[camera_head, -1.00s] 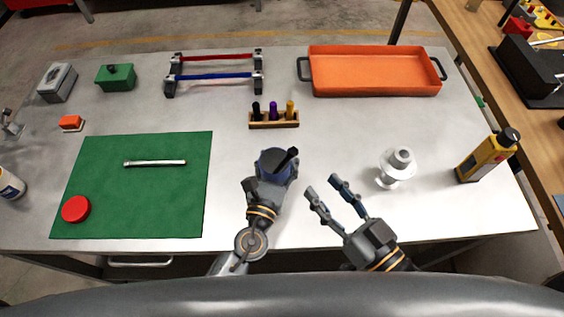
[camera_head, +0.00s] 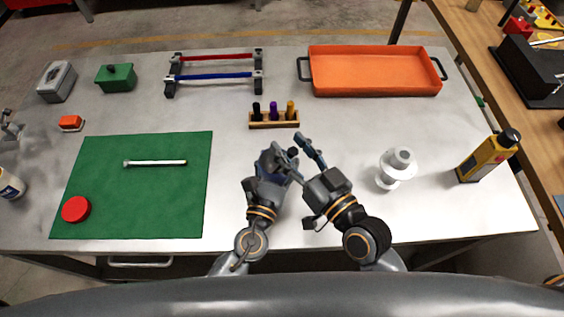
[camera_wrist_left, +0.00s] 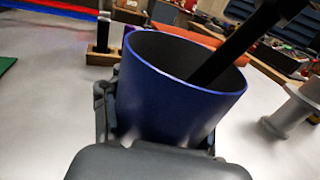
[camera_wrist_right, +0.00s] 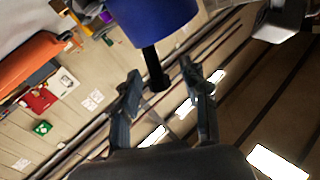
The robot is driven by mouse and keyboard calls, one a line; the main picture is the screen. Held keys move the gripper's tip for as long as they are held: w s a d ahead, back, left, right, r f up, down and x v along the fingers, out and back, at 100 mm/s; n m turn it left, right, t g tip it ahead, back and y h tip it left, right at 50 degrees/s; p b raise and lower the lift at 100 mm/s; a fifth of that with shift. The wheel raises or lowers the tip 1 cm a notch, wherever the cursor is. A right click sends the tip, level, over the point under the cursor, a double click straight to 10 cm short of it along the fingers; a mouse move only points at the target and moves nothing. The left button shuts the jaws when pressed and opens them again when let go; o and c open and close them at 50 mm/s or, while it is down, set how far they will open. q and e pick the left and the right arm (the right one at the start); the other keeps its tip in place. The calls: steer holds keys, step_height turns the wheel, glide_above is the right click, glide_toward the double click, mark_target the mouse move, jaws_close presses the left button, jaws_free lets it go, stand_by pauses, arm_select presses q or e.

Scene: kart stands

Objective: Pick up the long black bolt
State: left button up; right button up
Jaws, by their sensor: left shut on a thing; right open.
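My left gripper (camera_head: 266,180) is shut on a blue cup (camera_wrist_left: 180,95) and holds it near the middle of the table's front; the cup fills the left wrist view. The long black bolt (camera_wrist_left: 235,45) leans out of the cup towards the upper right, its lower end hidden inside. My right gripper (camera_head: 295,148) is open beside the cup's mouth. In the right wrist view the bolt (camera_wrist_right: 153,68) sticks out of the cup (camera_wrist_right: 160,18) towards the open fingers (camera_wrist_right: 163,80), its end between them in the picture. I cannot tell whether a finger touches it.
A wooden holder (camera_head: 259,124) with three coloured pegs stands just behind the grippers. A white spool (camera_head: 394,172) and yellow bottle (camera_head: 482,160) stand right, an orange tray (camera_head: 372,92) behind. A green mat (camera_head: 130,205) lies left with a silver rod (camera_head: 155,163) and red disc (camera_head: 76,209).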

jaws_close()
steer(key=shift+r, duration=0.1)
stand_by(0.4)
